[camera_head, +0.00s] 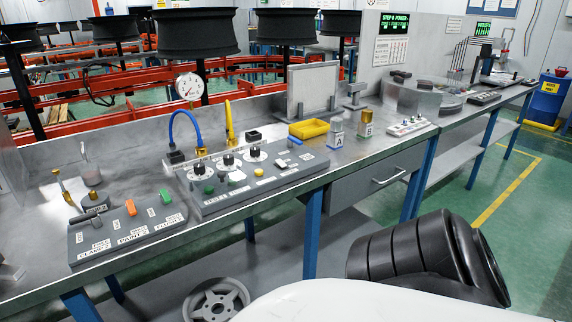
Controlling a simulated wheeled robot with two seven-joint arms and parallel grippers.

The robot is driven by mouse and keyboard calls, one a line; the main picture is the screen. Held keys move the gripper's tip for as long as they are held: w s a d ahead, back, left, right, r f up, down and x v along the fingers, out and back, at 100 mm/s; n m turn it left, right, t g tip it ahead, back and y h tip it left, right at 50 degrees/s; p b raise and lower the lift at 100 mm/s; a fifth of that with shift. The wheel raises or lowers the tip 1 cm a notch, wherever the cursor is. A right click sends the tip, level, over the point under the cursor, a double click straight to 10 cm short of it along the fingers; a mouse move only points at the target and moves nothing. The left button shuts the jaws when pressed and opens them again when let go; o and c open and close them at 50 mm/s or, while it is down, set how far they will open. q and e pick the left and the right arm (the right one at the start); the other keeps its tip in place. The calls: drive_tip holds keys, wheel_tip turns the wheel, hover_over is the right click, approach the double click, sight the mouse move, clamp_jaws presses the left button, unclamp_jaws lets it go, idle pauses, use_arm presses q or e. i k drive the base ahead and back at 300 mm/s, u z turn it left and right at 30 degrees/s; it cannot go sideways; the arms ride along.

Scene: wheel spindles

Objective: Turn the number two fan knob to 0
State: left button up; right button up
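A grey control panel (259,186) lies on the metal workbench in the head view. Along its back edge are three black knobs on white round dials: a left knob (199,167), a middle knob (228,159) and a right knob (255,151). Their markings are too small to read, so I cannot tell which number each points to or confirm which is the number two fan knob. In front of them are green buttons (208,189) and a yellow button (258,172). Neither of my grippers is in view.
A second grey panel (128,236) with orange and green switches lies to the left. Blue (188,121) and yellow (228,122) hoses rise behind the knobs. A yellow tray (309,128) sits to the right. A black ribbed shape fills the lower right. The panel's front is unobstructed.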

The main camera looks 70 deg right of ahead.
sight(255, 152)
drive_tip(key=z, duration=1.4)
drive_tip(key=k, duration=1.35)
drive_tip(key=z, duration=0.2)
drive_tip(key=i, duration=0.65)
drive_tip(key=z, duration=0.9)
drive_tip(key=i, duration=0.95)
drive_tip(key=u, duration=0.25)
